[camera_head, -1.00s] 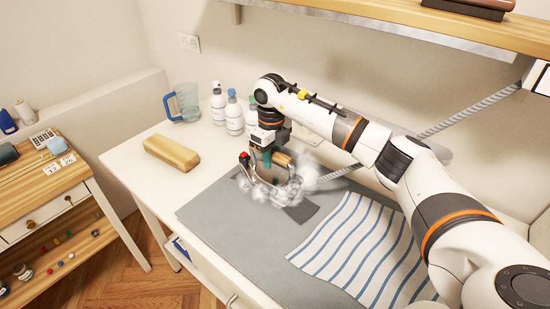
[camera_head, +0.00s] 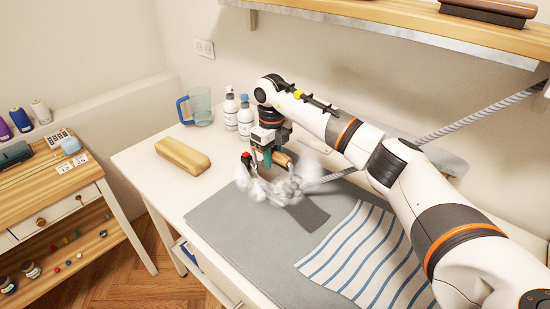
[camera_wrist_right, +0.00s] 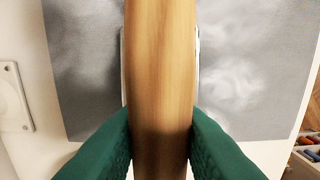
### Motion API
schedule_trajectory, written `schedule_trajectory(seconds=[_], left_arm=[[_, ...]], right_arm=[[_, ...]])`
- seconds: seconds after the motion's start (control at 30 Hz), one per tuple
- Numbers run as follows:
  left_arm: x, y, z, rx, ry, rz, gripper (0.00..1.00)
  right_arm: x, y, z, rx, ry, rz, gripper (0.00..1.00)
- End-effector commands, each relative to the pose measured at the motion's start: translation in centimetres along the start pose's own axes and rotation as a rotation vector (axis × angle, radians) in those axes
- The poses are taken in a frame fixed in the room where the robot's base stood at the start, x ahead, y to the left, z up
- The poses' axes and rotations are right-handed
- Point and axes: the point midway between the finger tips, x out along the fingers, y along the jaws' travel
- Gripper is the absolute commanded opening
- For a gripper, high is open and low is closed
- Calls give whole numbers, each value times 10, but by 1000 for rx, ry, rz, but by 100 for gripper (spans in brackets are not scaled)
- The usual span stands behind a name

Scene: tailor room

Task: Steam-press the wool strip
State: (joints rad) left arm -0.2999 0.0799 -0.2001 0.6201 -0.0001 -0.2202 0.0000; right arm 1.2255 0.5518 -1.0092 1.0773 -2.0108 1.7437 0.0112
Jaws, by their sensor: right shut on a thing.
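My right gripper (camera_head: 266,142) is shut on the wooden handle of the iron (camera_head: 284,158). In the right wrist view the green finger pads (camera_wrist_right: 160,150) close on both sides of the iron's handle (camera_wrist_right: 160,60). The iron is low over the dark grey wool strip (camera_head: 309,216), which lies on the grey pressing mat (camera_head: 230,235). White steam billows around the iron's base and hides its sole, so contact with the strip cannot be told. Only the strip's near right end shows clearly. My left gripper is not in view.
A blue-and-white striped cloth (camera_head: 355,255) covers the mat's right side. A tan block (camera_head: 182,156), a measuring jug (camera_head: 200,106) and white bottles (camera_head: 245,118) stand at the back left. A grey striped hose (camera_head: 465,122) rises rightwards from the iron. A shelf (camera_head: 400,30) overhangs the table.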

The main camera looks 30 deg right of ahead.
Motion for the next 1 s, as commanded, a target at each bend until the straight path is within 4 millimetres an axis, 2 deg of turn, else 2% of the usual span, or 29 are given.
schedule_trajectory(seconds=[0.53, 1.0], left_arm=[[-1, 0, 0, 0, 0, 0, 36], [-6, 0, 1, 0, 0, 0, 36]], right_arm=[[-4, -2, -2, -1, 6, 1, 0], [-4, -20, -3, -3, 5, -1, 0]])
